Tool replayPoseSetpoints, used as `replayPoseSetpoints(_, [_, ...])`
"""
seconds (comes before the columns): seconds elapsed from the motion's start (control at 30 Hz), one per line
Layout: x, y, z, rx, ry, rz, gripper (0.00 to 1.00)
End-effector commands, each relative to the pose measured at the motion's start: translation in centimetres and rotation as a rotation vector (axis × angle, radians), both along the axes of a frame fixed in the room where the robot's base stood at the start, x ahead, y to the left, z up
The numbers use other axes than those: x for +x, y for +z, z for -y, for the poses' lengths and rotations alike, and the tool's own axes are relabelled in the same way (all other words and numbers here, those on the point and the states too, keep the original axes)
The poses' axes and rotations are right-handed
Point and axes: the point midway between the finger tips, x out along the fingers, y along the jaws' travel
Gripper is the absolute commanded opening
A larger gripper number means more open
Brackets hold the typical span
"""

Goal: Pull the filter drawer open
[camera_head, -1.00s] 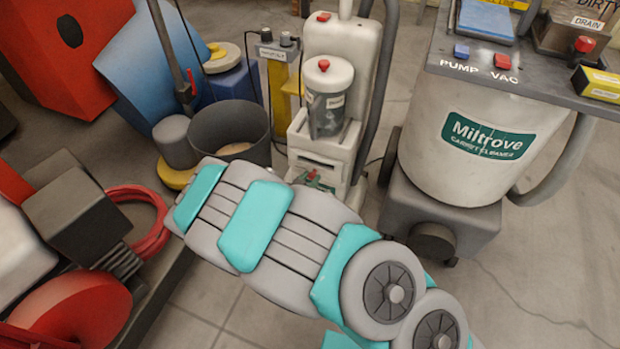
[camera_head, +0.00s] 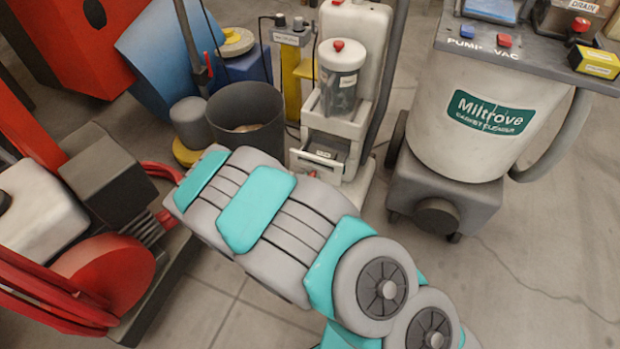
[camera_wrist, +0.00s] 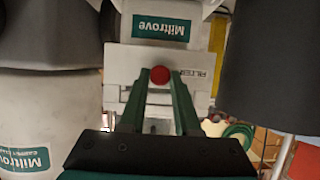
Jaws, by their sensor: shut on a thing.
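The filter drawer has a pale front with a label and a round red knob (camera_wrist: 160,75), seen upside down in the wrist view (camera_wrist: 125,64). In the head view the drawer (camera_head: 318,162) is low on the white upright machine (camera_head: 352,40), and it appears to stand partly out, with a dark gap above its front. My gripper (camera_wrist: 160,84) has its two green fingers closed on the red knob. In the head view my arm hides the gripper, and only a trace of red shows by the drawer.
A grey bucket (camera_head: 245,120) stands close left of the machine. The Miltrove carpet cleaner (camera_head: 470,120) stands to the right. A red machine (camera_head: 110,270) with hoses is at lower left. Bare floor (camera_head: 540,260) lies at lower right.

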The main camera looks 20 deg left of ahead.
Motion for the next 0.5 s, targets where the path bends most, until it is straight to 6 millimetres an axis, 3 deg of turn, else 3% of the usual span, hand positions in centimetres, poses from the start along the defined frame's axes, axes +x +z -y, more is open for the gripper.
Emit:
replayPoseSetpoints(0.03, [0.02,0.03,0.03,0.000,-0.001,0.001,0.00])
replayPoseSetpoints(0.07, [0.03,0.03,0.03,0.000,-0.001,0.001,0.34])
replayPoseSetpoints(0.1, [0.03,0.03,0.03,0.000,-0.001,0.001,0.39])
replayPoseSetpoints(0.3, [0.03,0.02,0.01,0.000,0.000,0.001,0.59])
replayPoseSetpoints(0.5, [0.01,0.02,0.00,0.000,0.000,0.001,0.59])
